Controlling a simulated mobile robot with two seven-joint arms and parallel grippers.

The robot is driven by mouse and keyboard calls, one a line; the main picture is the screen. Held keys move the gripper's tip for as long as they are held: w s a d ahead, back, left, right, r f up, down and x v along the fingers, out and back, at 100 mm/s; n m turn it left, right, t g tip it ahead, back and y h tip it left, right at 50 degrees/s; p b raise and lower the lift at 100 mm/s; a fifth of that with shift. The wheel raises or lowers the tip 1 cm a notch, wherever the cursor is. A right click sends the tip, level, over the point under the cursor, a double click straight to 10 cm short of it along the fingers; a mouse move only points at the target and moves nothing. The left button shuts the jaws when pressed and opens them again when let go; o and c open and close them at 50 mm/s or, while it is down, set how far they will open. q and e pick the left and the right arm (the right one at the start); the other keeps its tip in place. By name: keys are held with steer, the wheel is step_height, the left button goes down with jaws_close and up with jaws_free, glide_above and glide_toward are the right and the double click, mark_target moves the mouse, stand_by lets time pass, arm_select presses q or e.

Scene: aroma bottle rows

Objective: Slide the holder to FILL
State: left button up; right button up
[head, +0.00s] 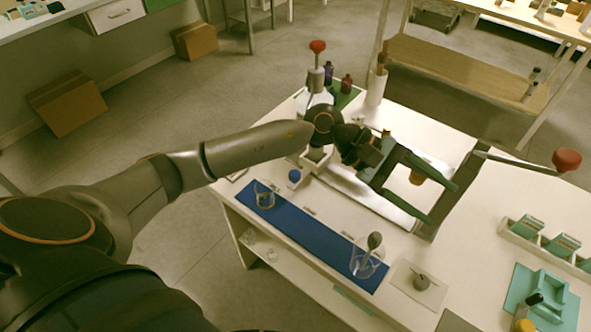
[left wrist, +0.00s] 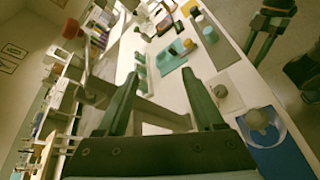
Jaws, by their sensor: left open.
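My left gripper (head: 445,202) is open and reaches over the white table, its two fingers pointing right toward a grey upright with a red-knobbed lever (head: 567,160). In the left wrist view the open fingers (left wrist: 160,75) have nothing gripped between them, and a red knob (left wrist: 72,28) shows beyond. A shiny metal plate or track (head: 372,198) lies under my left gripper, partly hidden by it. An amber-coloured piece (head: 418,178) shows between the fingers. I cannot make out which part is the holder, nor a FILL label. A dark greenish gripper, seemingly my right one (left wrist: 268,28), shows at upper right in the wrist view.
A blue mat (head: 315,228) with glass beakers (head: 264,196) runs along the front edge. A second red-knobbed stand (head: 317,47) rises at the back left. A small tile with a grey knob (head: 421,282), teal boxes (head: 528,226) and a teal tray (head: 541,293) are at right.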

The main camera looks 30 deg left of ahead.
arm_select(q)
steer(key=w+a+f+m+y, duration=0.35)
steer(key=a+f+y, duration=0.2)
steer(key=a, duration=0.35)
steer(key=m+g+y, duration=0.2)
steer(key=m+y, duration=0.1)
steer(key=y, duration=0.6)
glide_above(295, 174)
step_height(295, 174, down, 11)
steer(key=shift+f+p, duration=0.2)
steer(key=shift+p, duration=0.1)
jaws_close()
